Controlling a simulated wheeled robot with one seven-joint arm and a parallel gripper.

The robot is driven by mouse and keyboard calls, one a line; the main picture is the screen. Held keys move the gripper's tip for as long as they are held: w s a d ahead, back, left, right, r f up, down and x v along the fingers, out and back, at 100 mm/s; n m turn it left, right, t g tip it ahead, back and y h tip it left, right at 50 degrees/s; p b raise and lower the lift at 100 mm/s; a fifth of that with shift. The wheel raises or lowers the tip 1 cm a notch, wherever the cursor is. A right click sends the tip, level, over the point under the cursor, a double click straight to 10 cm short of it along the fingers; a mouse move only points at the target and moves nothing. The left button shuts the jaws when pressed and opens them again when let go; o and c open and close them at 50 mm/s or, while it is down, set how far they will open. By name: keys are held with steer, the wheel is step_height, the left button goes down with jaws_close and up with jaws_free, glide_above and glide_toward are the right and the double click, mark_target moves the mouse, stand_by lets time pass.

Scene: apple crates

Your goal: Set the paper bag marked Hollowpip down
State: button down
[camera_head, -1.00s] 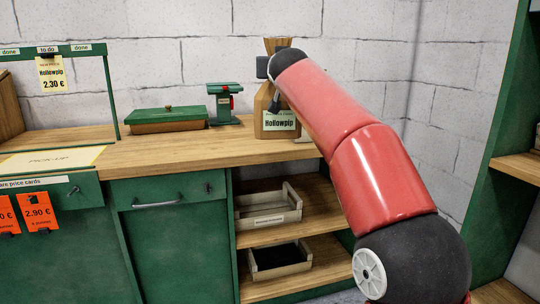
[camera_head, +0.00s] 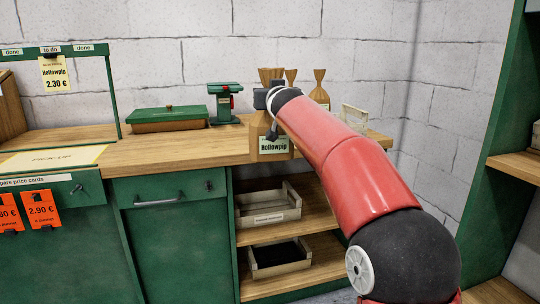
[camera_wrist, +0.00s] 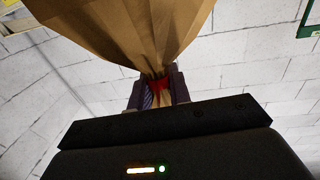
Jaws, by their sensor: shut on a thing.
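The brown paper bag marked Hollowpip (camera_head: 272,146) is upright at the front part of the wooden counter, its label facing me. Its lower end is close to the counter's front edge; I cannot tell whether it touches the top or hangs just above or in front of it. My gripper (camera_head: 268,100) is shut on the bag's gathered neck. In the wrist view the fingers of my gripper (camera_wrist: 158,90) pinch the neck at a red band, and the paper bag (camera_wrist: 130,30) widens away from them.
The counter (camera_head: 185,152) is bare left of the bag. Two more paper bags (camera_head: 319,94) and a pale crate (camera_head: 355,119) stand behind my arm. A green scale-like device (camera_head: 224,103) and a green-lidded box (camera_head: 168,119) stand left. Crates (camera_head: 268,215) sit on shelves below.

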steer(key=shift+n+y, duration=0.6)
steer(key=shift+y, duration=0.3)
steer(key=w+f, duration=0.1)
steer(key=f, duration=0.4)
steer(key=w+f, duration=0.1)
steer(key=f, duration=0.8)
steer(key=shift+w+f, duration=0.4)
steer(key=s+d+f+h, duration=0.15)
steer(key=d+f, duration=0.25)
steer(key=f, duration=0.6)
steer(key=s+d+f, duration=0.3)
steer(key=f, duration=0.8)
steer(key=s+d+f+m+h, duration=0.3)
steer(key=s+d+f+h, duration=0.1)
steer(key=s+d+f, duration=0.45)
steer(key=s+f, duration=0.7)
steer(key=f, duration=0.6)
steer(key=shift+a, duration=0.2)
steer(key=shift+s+y, duration=0.1)
steer(key=shift+y, duration=0.15)
